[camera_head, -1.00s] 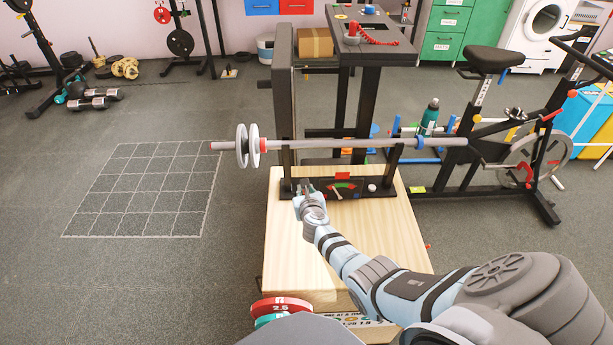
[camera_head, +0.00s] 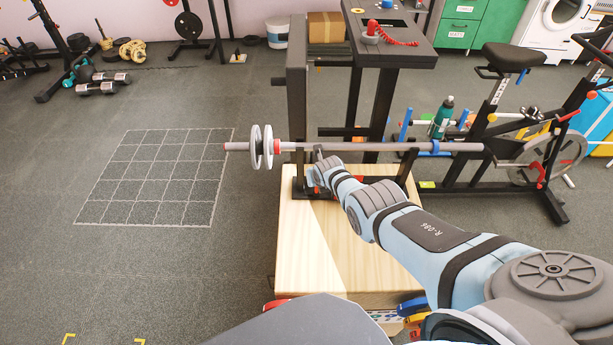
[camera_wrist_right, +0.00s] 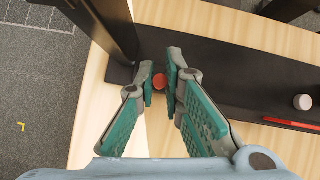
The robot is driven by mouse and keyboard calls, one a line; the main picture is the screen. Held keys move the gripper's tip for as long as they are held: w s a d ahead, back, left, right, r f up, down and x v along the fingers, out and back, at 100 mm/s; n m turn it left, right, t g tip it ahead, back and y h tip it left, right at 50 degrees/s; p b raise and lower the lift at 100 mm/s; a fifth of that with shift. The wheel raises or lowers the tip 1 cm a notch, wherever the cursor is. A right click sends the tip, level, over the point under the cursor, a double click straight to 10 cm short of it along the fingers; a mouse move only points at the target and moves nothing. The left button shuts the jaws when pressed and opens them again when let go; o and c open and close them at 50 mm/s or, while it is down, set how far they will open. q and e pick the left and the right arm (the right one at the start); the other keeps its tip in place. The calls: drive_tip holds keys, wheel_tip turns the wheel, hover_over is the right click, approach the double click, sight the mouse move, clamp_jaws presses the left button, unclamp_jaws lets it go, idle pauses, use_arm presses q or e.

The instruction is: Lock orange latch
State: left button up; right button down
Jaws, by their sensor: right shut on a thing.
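My right gripper (camera_head: 321,160) is at the front of the black bar stand (camera_head: 300,186), close under the barbell (camera_head: 350,147). In the right wrist view its two fingertips (camera_wrist_right: 161,80) close around a small round red-orange piece (camera_wrist_right: 159,81), which I take to be part of the orange latch. Its lower part is hidden. A red-orange collar (camera_head: 277,146) sits on the bar beside the white weight discs (camera_head: 262,147). A blue collar (camera_head: 435,147) is further right on the bar. My left gripper is not in view.
The stand rests on a pale wooden platform (camera_head: 310,255). A grey-white knob (camera_wrist_right: 303,102) is on the stand's base to the right. A dark upright panel (camera_head: 297,95) rises behind the stand. An exercise bike (camera_head: 510,130) stands at the right. The gridded floor at the left is clear.

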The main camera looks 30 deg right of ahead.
drive_tip(key=shift+w+d+r, duration=0.1)
drive_tip(key=shift+d+r, duration=0.05)
drive_tip(key=shift+f, duration=0.2)
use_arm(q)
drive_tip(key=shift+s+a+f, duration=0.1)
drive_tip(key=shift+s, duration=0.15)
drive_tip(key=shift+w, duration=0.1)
use_arm(e)
drive_tip(key=c, duration=1.7)
unclamp_jaws()
drive_tip(key=shift+r, duration=0.2)
drive_tip(key=shift+f, duration=0.15)
